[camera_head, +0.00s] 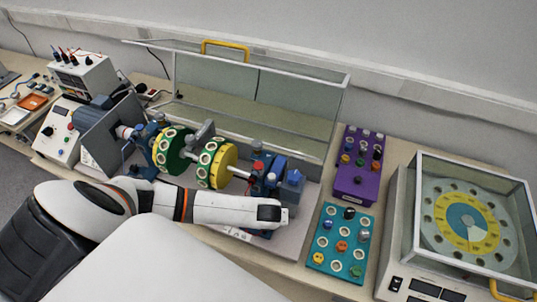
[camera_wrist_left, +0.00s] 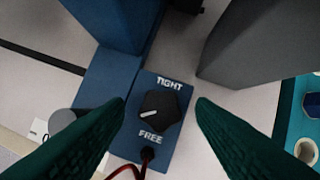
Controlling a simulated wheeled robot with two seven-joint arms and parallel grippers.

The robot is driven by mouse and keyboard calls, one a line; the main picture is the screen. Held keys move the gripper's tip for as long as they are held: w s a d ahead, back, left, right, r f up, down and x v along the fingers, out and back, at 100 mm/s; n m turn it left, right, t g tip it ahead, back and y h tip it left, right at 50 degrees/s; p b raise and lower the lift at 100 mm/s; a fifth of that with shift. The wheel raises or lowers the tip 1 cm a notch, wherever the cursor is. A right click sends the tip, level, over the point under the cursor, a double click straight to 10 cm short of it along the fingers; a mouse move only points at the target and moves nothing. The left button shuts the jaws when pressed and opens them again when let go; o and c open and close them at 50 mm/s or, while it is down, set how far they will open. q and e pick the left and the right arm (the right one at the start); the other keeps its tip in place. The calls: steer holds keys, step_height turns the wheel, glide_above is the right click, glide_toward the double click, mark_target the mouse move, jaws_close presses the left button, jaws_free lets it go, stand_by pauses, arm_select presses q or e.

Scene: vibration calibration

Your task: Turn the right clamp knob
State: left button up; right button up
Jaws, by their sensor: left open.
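The black clamp knob (camera_wrist_left: 158,110) sits on a blue plate in the left wrist view, between the labels TIGHT above and FREE below. Its white pointer line points to the left and slightly down. My left gripper (camera_wrist_left: 160,104) is open, with one dark green finger on each side of the knob and visible gaps to it. In the head view my left arm reaches across the front of the rig, its end (camera_head: 280,214) beside the right blue bearing block (camera_head: 266,176). The knob and fingertips are hidden there. My right gripper is not in view.
The shaft carries a green disc (camera_head: 172,150) and a yellow disc (camera_head: 217,166). Behind them stands a clear guard (camera_head: 270,95). A purple tray (camera_head: 351,190) and a teal tray (camera_head: 320,266) lie to the right. A red cable (camera_wrist_left: 125,172) runs below the knob.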

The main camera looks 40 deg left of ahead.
arm_select(q)
steer(key=shift+c, duration=1.3)
steer(key=c, duration=0.7)
steer(key=m+h, duration=0.1)
steer(key=m, duration=0.3)
steer(key=shift+s+a+m+t+h, duration=0.1)
steer(key=shift+a+m+t+h, duration=0.1)
steer(key=shift+m+t+h, duration=0.15)
steer(key=m, duration=0.2)
steer(key=m+h, duration=0.2)
steer(key=m, duration=0.1)
steer(key=shift+a+m, duration=0.25)
steer(key=shift+m, duration=0.1)
steer(key=shift+h, duration=0.25)
